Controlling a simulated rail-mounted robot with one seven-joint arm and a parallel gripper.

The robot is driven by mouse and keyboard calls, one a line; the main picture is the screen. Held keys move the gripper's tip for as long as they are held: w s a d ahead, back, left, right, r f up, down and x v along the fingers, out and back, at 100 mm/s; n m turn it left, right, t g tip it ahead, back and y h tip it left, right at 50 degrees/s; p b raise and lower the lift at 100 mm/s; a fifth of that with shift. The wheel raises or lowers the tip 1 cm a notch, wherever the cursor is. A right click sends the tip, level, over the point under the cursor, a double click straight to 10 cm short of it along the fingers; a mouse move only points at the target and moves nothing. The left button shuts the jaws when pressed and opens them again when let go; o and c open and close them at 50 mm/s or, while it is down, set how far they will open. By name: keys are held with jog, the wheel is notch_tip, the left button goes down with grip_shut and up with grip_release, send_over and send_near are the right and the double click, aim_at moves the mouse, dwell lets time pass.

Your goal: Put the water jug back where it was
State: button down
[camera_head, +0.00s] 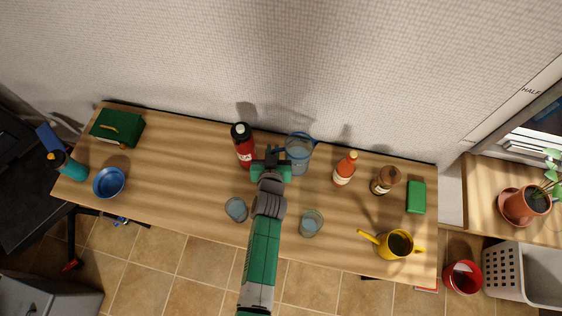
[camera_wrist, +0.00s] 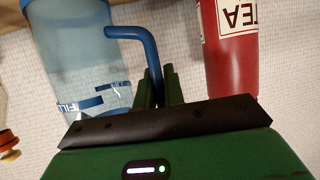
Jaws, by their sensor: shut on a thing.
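The water jug (camera_head: 299,156) is clear with a blue rim and blue handle. It is at the back of the wooden counter, near the wall, and appears upright. My gripper (camera_head: 270,160) is just left of it, shut on the blue handle. In the wrist view the jug (camera_wrist: 82,55) fills the left side, and its handle (camera_wrist: 140,38) runs down between the fingers (camera_wrist: 160,85) of my gripper. I cannot tell whether the jug's base touches the counter.
A red tea bottle (camera_head: 243,147) stands close on the left of my gripper. Two glasses (camera_head: 236,209) (camera_head: 311,222) stand in front. An orange bottle (camera_head: 345,168), a brown jar (camera_head: 385,180) and a yellow watering can (camera_head: 395,243) are right.

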jog(key=shift+f+b, duration=1)
jog(key=shift+f, duration=1.3)
jog(key=c, duration=1.5)
grip_release()
jog(key=p+v, duration=1.2)
jog(key=p, duration=0.3)
